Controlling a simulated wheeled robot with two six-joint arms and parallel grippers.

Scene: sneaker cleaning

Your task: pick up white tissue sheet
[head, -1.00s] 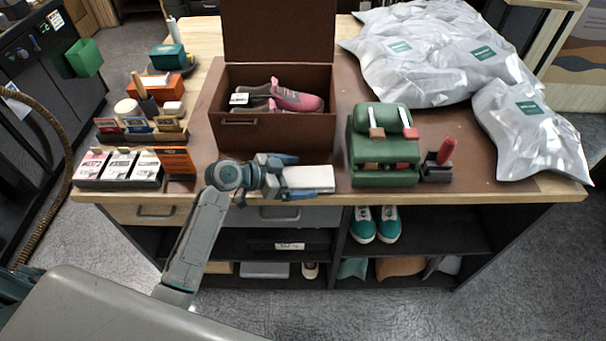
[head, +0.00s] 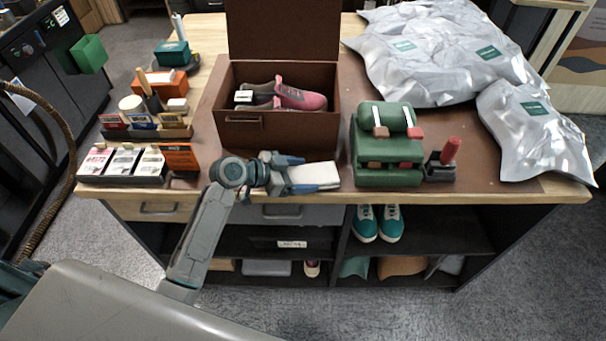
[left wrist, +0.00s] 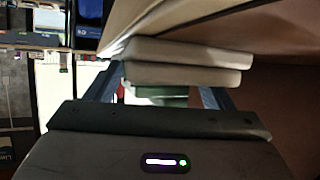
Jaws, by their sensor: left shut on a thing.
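The white tissue sheet (head: 318,171) shows as a flat white block near the table's front edge, between the brown box and the green brush holder. My left gripper (head: 308,174) is shut on it, with bluish fingers along its sides. In the left wrist view, pale stacked layers (left wrist: 190,53) lie just beyond and between the fingers (left wrist: 158,92); I cannot tell how many sheets are held. My right gripper is not in view.
The open brown box (head: 322,130) with pink-grey sneakers stands behind. The green holder (head: 390,177) with brushes is close on the right. Silver bags (head: 545,145) fill the table's right side. Small cartons (head: 120,162) stand at left.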

